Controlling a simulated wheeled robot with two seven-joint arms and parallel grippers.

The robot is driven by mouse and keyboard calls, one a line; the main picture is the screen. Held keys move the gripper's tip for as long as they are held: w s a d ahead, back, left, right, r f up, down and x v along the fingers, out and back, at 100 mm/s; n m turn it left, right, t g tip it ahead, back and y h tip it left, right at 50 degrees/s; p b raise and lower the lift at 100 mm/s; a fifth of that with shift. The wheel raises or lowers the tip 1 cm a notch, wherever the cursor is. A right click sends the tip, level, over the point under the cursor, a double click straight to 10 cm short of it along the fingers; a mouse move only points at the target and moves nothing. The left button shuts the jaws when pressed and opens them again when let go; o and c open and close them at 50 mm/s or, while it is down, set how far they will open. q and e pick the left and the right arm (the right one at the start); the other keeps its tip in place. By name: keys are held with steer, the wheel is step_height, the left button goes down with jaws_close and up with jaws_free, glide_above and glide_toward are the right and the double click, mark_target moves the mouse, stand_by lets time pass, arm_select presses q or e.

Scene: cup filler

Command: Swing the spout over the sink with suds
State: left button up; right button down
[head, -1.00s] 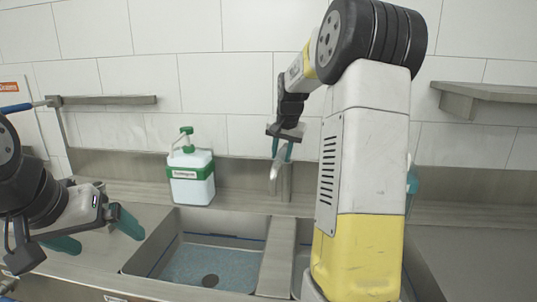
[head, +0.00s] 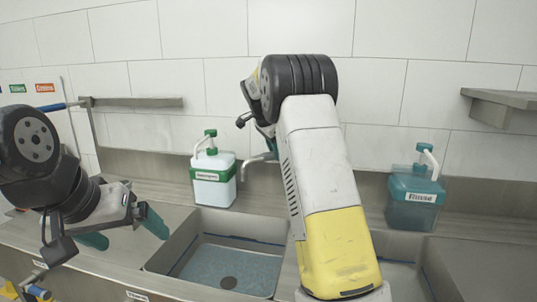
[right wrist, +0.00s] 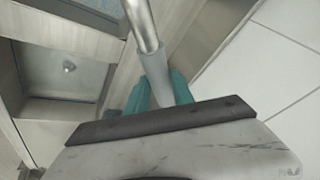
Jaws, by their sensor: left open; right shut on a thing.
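The metal spout (head: 261,157) stands at the back of the sinks in the head view, its outlet end turned left toward the left basin. My right gripper (head: 268,138) is at the spout, partly hidden behind my own arm. In the right wrist view its teal fingers (right wrist: 160,92) are shut around the spout's grey pipe (right wrist: 150,60). The left basin (head: 215,262) has a pale bluish, speckled bottom and a dark drain; whether this is suds is unclear. The right basin (head: 405,278) is mostly hidden by my arm. My left gripper (head: 124,231) is open and empty, left of the left basin.
A white dispenser with green trim (head: 213,182) stands behind the left basin. A teal dispenser (head: 413,205) stands behind the right basin. Wall shelves (head: 135,102) hang left and right (head: 503,100). The counter at far right is clear.

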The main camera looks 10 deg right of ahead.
steer(key=shift+w+a+m, duration=0.15)
steer(key=shift+w+m, duration=0.25)
steer(key=shift+w, duration=0.1)
steer(key=shift+r, duration=0.1)
steer(key=c, duration=1.1)
jaws_free()
steer(key=v, duration=0.7)
steer(key=shift+a+r, duration=0.15)
steer(key=shift+r, duration=0.15)
